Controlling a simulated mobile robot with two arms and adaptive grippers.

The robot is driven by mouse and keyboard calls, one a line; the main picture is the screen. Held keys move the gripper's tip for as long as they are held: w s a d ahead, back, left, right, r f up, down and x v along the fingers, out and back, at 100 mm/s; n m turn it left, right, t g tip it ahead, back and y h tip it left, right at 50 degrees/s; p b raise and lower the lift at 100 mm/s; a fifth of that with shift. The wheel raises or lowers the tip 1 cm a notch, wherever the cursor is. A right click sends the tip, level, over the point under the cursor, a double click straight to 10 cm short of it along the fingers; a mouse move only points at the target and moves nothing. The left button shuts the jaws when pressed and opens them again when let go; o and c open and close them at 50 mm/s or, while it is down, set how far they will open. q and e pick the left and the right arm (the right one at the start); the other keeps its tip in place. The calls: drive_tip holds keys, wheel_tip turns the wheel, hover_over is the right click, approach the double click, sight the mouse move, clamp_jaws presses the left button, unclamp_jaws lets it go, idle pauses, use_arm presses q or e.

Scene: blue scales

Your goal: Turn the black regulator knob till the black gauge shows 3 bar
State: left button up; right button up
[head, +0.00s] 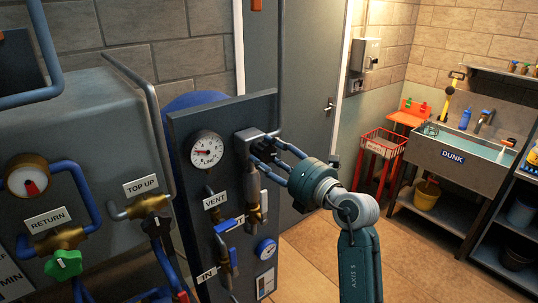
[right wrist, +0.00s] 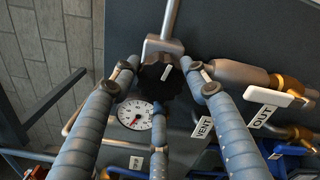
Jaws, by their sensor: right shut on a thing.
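The black regulator knob (right wrist: 160,76) sits under a grey metal body with a pipe, and a pale mark shows on its face. My right gripper (head: 262,150) reaches it from the right in the head view. In the right wrist view its blue-grey fingers (right wrist: 166,84) close around the knob. The fingers mostly hide the knob in the head view. The black gauge (head: 206,149) has a dark rim and white face, left of the knob on the grey panel. My left gripper is not in view.
The grey panel (head: 190,207) also carries a VENT label (head: 215,201), an IN label (head: 207,274) and a small blue gauge (head: 266,249). A brass gauge (head: 28,180) and a green valve knob (head: 64,265) are at left. A sink (head: 455,160) stands far right.

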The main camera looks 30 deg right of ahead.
drive_tip(key=o, duration=1.1)
drive_tip(key=shift+f, duration=0.3)
drive_tip(key=shift+o, duration=0.2)
drive_tip(key=shift+r, duration=0.1)
drive_tip(key=s, duration=1.2)
drive_tip(key=shift+d, duration=0.45)
